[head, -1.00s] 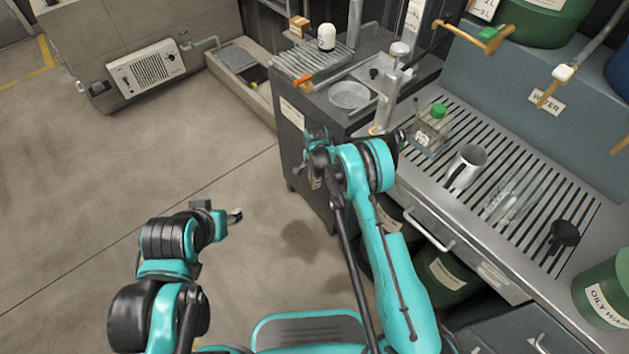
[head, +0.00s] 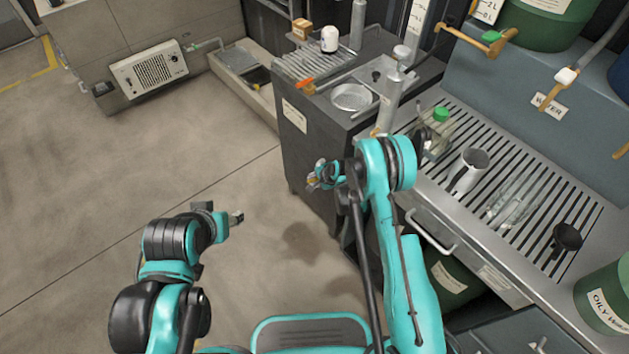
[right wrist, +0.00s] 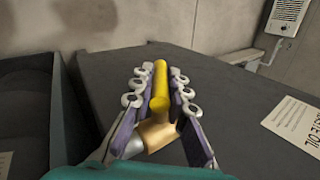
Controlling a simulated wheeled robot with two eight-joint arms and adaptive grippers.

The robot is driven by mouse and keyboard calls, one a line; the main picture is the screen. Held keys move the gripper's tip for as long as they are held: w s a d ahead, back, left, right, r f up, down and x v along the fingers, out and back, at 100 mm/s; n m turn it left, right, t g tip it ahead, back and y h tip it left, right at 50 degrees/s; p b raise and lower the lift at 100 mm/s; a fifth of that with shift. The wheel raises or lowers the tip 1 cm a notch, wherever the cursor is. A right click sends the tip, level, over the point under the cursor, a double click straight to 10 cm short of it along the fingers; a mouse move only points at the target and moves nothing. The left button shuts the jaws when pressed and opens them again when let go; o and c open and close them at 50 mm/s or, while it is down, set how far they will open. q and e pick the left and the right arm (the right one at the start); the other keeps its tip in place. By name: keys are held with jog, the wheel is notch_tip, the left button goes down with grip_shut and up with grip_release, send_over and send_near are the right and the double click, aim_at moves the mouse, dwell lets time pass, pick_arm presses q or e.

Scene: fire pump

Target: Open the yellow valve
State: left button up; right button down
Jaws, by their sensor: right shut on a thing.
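The yellow valve handle (right wrist: 160,85) lies lengthwise between the fingers of my right gripper (right wrist: 159,82) in the right wrist view, above a brass-coloured valve body (right wrist: 157,132). The gripper is shut on the handle, with fingers along both sides. In the head view my right gripper (head: 318,177) is by the left side of the dark cabinet, and the valve is mostly hidden by it and the arm. My left gripper (head: 222,214) hangs over the open floor, apart from everything; its jaw gap is unclear.
The dark cabinet (head: 310,150) carries a "waste oil" label (right wrist: 295,120). Open floor (head: 130,170) lies to the left.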

dwell(0.5)
jog(key=c, duration=1.5)
grip_release()
notch_tip(320, 180, up, 10)
